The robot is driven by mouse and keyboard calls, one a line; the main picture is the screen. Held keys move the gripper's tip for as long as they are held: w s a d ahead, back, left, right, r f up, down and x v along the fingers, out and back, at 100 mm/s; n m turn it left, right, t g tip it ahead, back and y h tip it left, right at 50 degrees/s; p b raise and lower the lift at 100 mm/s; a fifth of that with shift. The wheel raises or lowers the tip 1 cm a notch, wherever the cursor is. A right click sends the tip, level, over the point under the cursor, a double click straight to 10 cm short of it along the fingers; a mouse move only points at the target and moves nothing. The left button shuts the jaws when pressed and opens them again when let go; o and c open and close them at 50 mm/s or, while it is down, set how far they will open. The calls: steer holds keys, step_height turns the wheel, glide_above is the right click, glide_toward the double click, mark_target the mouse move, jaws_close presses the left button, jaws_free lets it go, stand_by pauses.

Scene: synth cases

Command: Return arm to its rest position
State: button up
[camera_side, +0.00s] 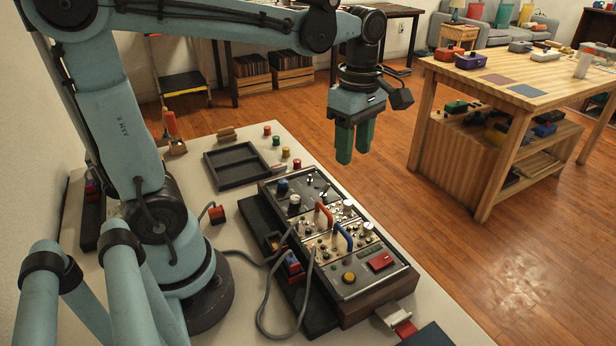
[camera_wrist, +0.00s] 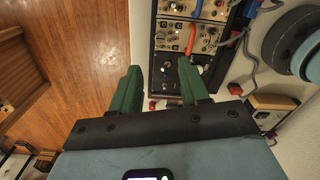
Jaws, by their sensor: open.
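My gripper (camera_side: 354,143) hangs from my blue arm with its green fingers pointing down, above and behind the control panel in the side view. In the wrist view the two green fingers of my gripper (camera_wrist: 160,92) stand apart with nothing between them. The control panel (camera_side: 335,232) has knobs, switches, an orange and a blue handle, and a red block. Part of the panel also shows beyond the fingers in the wrist view (camera_wrist: 167,58). The gripper does not touch it.
The white table (camera_side: 430,300) carries a black tray (camera_side: 236,165), several coloured pegs and grey cables beside the panel. A wooden workbench (camera_side: 510,85) stands to the right. Open wooden floor (camera_side: 440,245) lies between the table and the workbench.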

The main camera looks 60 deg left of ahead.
steer(key=shift+r, duration=0.1)
stand_by(0.3)
steer(key=s+f+m+t, duration=0.1)
steer(key=m+t, duration=0.1)
steer(key=m, duration=0.5)
steer(key=s+d+f+m+t, duration=0.1)
steer(key=m+t, duration=0.1)
steer(key=m, duration=0.5)
steer(key=s+f+m+t, duration=0.1)
steer(key=s+m+t, duration=0.1)
steer(key=m, duration=0.5)
steer(key=shift+d+f+t, duration=0.25)
steer(key=shift+d+t, duration=0.05)
steer(key=shift+t, duration=0.3)
